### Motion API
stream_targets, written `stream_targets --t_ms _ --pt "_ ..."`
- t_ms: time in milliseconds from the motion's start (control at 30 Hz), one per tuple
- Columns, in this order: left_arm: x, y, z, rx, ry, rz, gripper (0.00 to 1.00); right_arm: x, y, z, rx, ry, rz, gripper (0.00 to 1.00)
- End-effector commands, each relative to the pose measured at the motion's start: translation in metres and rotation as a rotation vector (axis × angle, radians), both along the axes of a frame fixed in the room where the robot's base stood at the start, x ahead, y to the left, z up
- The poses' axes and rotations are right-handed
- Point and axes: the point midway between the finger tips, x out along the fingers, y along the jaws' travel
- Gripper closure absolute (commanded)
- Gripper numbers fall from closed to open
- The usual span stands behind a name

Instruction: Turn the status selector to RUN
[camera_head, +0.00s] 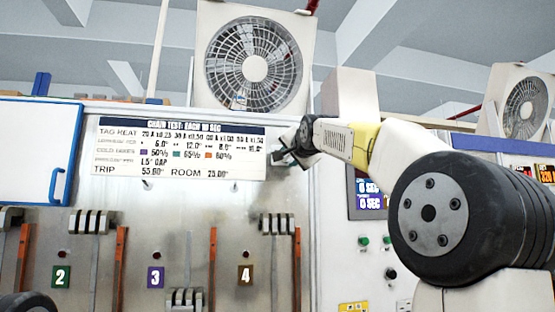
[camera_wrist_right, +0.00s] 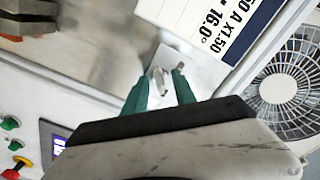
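My right gripper (camera_head: 283,156) is raised at the panel, by the right edge of the printed sign. In the right wrist view its two green fingers (camera_wrist_right: 160,80) are apart, with a small grey lever (camera_wrist_right: 159,77) between their tips. The lever stands on a light plate (camera_wrist_right: 184,62), and gaps show beside it. In the head view the gripper and wrist hide this spot. No readable RUN mark shows, so I cannot confirm that this lever is the status selector. A black knob (camera_head: 391,273) sits lower right on the control panel. My left gripper is out of view.
The printed sign (camera_head: 184,150) hangs above breaker levers and number plates, including a green 2 (camera_head: 61,276). A display (camera_head: 370,192) and green buttons (camera_head: 363,240) are behind my right arm. Fans (camera_head: 254,68) stand above. A blue-edged white board (camera_head: 38,152) is at left.

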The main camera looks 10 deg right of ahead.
Motion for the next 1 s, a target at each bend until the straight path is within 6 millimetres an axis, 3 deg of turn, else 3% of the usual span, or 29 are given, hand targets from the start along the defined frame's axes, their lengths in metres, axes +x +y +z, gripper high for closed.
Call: stream_targets --t_ms 300,467,500,1000 --pt "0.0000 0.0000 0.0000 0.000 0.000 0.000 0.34 0.0037 0.0003 -0.0001 0.000 0.000 0.000 0.67" --pt "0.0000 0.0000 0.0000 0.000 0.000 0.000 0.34 0.0035 0.0003 -0.0001 0.000 0.000 0.000 0.99" --pt "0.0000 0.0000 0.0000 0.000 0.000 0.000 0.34 0.0035 0.0003 -0.0001 0.000 0.000 0.000 1.00" --pt "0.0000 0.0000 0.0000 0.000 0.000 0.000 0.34 0.0033 0.0001 -0.0002 -0.075 -0.002 -0.001 1.00"
